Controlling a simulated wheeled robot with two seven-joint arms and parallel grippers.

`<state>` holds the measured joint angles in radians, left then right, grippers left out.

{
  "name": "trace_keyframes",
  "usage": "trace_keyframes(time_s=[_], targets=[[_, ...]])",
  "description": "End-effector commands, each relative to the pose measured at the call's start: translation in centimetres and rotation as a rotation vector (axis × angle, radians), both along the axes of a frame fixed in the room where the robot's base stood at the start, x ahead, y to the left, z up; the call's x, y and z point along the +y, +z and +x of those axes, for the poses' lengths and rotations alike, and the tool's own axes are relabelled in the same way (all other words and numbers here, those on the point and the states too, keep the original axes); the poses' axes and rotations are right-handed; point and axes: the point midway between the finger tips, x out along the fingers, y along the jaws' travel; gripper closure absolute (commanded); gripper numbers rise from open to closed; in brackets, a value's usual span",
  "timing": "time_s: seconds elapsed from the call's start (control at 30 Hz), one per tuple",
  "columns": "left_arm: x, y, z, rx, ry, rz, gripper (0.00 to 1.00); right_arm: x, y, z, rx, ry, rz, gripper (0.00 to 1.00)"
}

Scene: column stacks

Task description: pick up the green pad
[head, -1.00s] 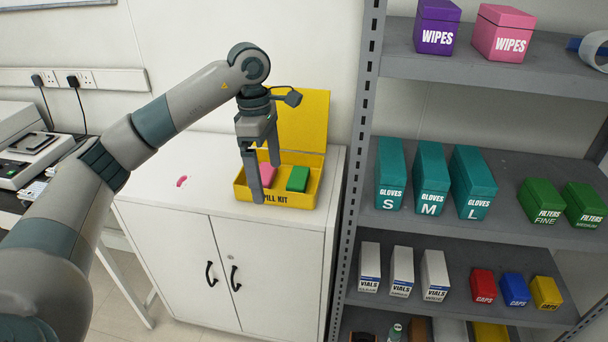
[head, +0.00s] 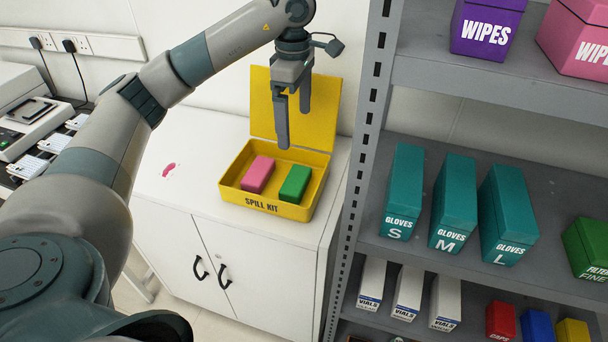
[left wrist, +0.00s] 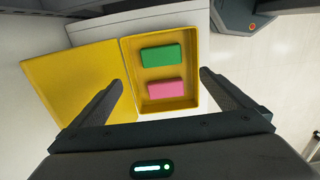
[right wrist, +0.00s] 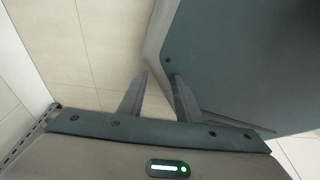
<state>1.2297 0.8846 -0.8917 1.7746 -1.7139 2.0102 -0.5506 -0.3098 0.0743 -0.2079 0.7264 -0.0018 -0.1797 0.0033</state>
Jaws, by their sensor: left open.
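The green pad (head: 295,183) is a small block lying in the right side of the open yellow spill kit box (head: 262,207). A pink pad (head: 258,174) lies beside it, apart from it. My left gripper (head: 293,130) is open and empty, pointing down above the rear of the box, clear of both pads. In the left wrist view the green pad (left wrist: 162,56) lies beyond the fingertips, and the pink pad (left wrist: 165,88) lies between the fingers' lines. My right gripper (right wrist: 160,78) shows only in the right wrist view, with its fingers a little apart and nothing between them.
The box stands on a white cabinet (head: 190,190) with its yellow lid (head: 265,105) raised at the back. A grey shelf (head: 545,185) with teal glove boxes (head: 455,205) stands close on the right.

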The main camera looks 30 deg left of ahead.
Motion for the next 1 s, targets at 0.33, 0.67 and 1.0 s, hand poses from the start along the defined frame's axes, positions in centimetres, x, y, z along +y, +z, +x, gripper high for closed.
trace_keyframes(time_s=[0.33, 0.67, 1.0], targets=[[0.0, 0.0, 0.0, 0.001, 0.0, 0.0, 0.0, 0.0, -0.1, -0.4, 0.006, 0.0, -0.001, 0.69], [-0.1, -1.7, 0.0, 0.003, -0.001, -0.001, 0.0, -0.1, 0.1, -0.5, 0.011, 0.0, -0.002, 0.69], [0.0, -6.2, -0.1, 0.005, 0.0, 0.0, 0.0, -2.2, 0.4, -4.9, 0.114, -0.007, -0.036, 0.69]])
